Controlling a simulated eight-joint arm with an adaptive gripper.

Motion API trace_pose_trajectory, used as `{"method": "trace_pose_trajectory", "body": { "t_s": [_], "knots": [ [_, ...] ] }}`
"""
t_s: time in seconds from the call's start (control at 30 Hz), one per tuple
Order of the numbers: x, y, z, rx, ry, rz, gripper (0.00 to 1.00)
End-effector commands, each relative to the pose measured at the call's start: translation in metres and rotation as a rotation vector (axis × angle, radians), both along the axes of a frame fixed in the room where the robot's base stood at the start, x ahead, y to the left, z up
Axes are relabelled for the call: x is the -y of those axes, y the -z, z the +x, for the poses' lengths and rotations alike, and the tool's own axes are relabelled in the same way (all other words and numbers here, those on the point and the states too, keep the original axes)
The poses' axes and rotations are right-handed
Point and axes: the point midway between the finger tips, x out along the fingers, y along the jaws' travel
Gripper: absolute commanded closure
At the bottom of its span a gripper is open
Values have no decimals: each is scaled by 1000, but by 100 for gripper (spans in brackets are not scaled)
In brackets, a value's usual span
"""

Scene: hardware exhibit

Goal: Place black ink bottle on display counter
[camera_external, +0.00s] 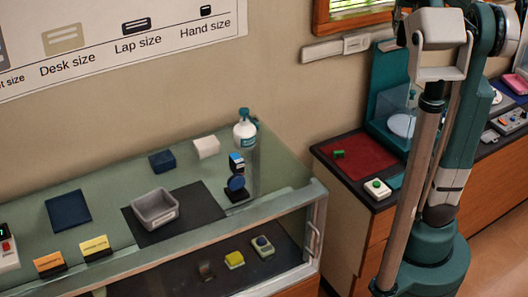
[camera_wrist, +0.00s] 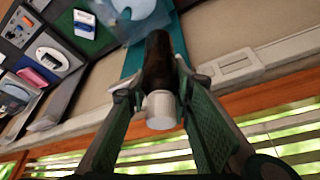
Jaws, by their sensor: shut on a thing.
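A black bottle with a white cap (camera_wrist: 158,65) is between the two fingers of my gripper (camera_wrist: 155,88) in the wrist view. My gripper is shut on it, with the cap toward the camera. The bottle and my gripper do not show in the external view. The display counter (camera_external: 110,203) is the glass case with a green top on the left of the external view. A dark mat (camera_external: 205,212) lies on its top with a grey tray (camera_external: 155,208) on it.
The counter top also holds a white-and-teal bottle (camera_external: 244,133), a dark blue box (camera_external: 162,161), a white box (camera_external: 206,147), a blue stamp-like item (camera_external: 236,184) and a blue pad (camera_external: 68,210). A side bench with a red mat (camera_external: 362,163) stands to the right.

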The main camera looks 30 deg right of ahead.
Motion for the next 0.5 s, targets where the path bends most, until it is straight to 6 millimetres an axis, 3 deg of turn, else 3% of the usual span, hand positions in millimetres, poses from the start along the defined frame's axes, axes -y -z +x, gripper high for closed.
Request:
{"method": "trace_pose_trajectory", "body": {
  "t_s": [0.3, 0.5],
  "knots": [
    [-86, 2, 2, 4, -69, 7, 91],
    [-123, 4, -1, 5, -101, 9, 91]
  ]
}}
